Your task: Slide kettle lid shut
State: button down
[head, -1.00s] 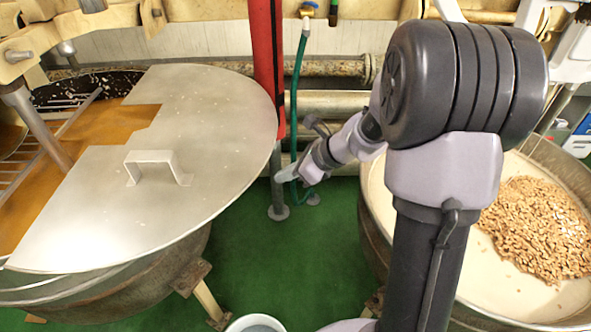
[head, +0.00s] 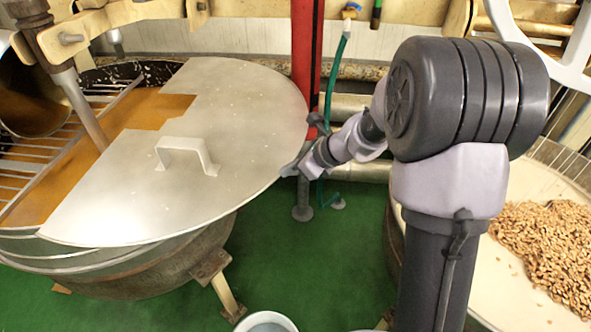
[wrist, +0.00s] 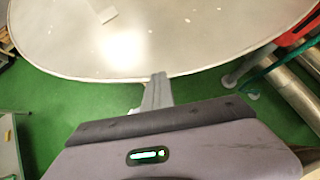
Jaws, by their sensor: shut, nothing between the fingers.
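The kettle lid (head: 200,115) is a flat grey metal plate with a notched left edge and a raised handle (head: 185,153). It covers the right part of the left kettle (head: 130,275). The kettle's left part is open and shows orange-brown contents (head: 60,185) with a rack and stirrer. My gripper (head: 287,171) is shut and empty at the lid's right rim. In the wrist view my gripper (wrist: 158,76) points at the lid's near rim, and the lid (wrist: 150,50) fills the top. I cannot tell whether the fingertips touch the rim.
A second kettle with pale contents and a heap of nuts (head: 550,240) stands right of my arm. A red post (head: 304,60) and green hose (head: 333,75) rise behind my gripper. A bucket (head: 267,322) stands at the bottom. Green floor (head: 300,265) lies free between the kettles.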

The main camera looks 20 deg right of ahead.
aim_at(192, 165)
jog(key=w+a+p, duration=0.1)
jog(key=w+a, duration=0.2)
jog(key=a, duration=0.4)
jog(key=w+a+p, duration=0.2)
jog(key=w+a, duration=0.1)
jog(key=a, duration=0.5)
jog(key=w+a+p, duration=0.1)
jog(key=w+a, duration=0.2)
jog(key=a, duration=0.5)
jog(key=shift+w+a, duration=0.2)
jog(key=shift+w, duration=0.05)
